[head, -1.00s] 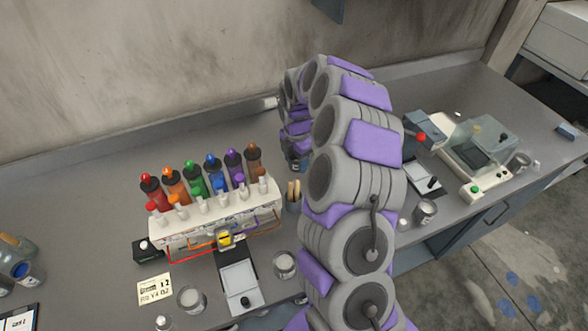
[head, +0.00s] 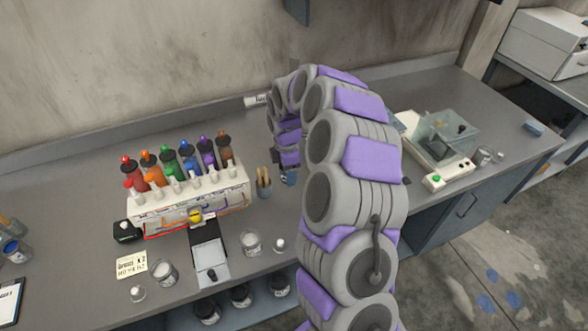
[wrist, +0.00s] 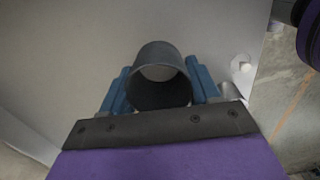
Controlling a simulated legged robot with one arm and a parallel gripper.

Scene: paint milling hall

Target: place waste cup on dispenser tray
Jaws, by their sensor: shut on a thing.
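My gripper (wrist: 160,92) is shut on a dark grey round cup (wrist: 160,60), with a blue finger on each side. I look into its open mouth in the wrist view. In the head view my gripper (head: 288,177) hangs just right of the pot of wooden sticks, mostly behind my arm; the cup cannot be made out there. The dispenser (head: 190,208) stands left of my arm with several coloured bottles on top.
The pot of sticks (head: 264,186) stands between dispenser and gripper. Glass jars (head: 251,242) (head: 163,271) flank the tray. A note card (head: 132,265) lies left. A balance (head: 440,150) stands right of my arm. Dark jars (head: 241,294) sit on a lower shelf.

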